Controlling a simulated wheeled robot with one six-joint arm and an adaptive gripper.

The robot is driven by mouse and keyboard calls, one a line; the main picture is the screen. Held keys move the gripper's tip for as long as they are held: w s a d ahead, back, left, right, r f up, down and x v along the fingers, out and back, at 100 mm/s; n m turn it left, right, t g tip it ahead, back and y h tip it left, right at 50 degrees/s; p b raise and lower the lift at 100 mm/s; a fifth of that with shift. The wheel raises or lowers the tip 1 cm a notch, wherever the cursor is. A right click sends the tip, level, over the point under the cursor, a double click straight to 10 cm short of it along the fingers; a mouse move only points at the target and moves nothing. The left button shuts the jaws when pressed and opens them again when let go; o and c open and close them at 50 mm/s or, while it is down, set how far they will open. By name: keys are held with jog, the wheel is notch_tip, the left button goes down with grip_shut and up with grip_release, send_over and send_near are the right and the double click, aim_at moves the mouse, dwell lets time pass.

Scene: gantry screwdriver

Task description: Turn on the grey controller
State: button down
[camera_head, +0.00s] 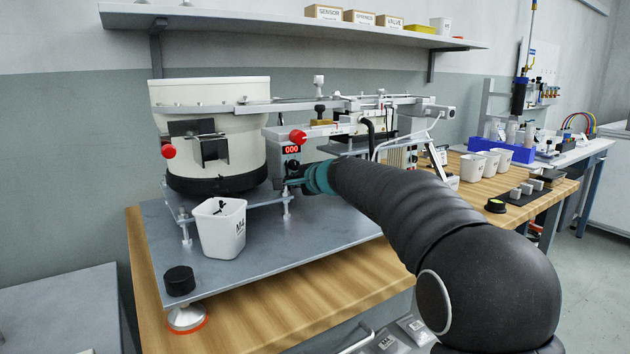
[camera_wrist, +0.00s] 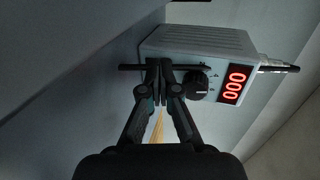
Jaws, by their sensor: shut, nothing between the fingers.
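The grey controller (camera_wrist: 200,50) is a box with a vented top, a black dial (camera_wrist: 196,86) and a red display (camera_wrist: 234,84) reading 000. Any switch behind the fingertips is hidden. In the head view my gripper (camera_head: 290,184) is small and dark under the display.
The white bowl feeder (camera_head: 210,120) stands left of the controller on a grey metal plate (camera_head: 300,240). A white cup (camera_head: 221,228) marked M4 stands in front of it. Several white cups and a blue rack (camera_head: 502,150) are at the right. A shelf (camera_head: 250,22) runs above.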

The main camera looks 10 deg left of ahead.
jog(key=shift+s+a, duration=0.1)
jog(key=shift+a, duration=0.3)
jog(key=shift+s+d+f, duration=0.1)
jog(key=shift+s+f, duration=0.15)
jog(key=shift+s, duration=0.05)
jog(key=b+v, duration=0.1)
jog(key=v, duration=0.3)
jog(key=b+v, duration=0.1)
jog(key=v, duration=0.4)
jog(key=s+a+b+v, duration=0.1)
jog(key=v, duration=0.3)
jog(key=shift+s+d, duration=0.15)
jog(key=shift+d, duration=0.05)
jog(key=shift+f, duration=0.1)
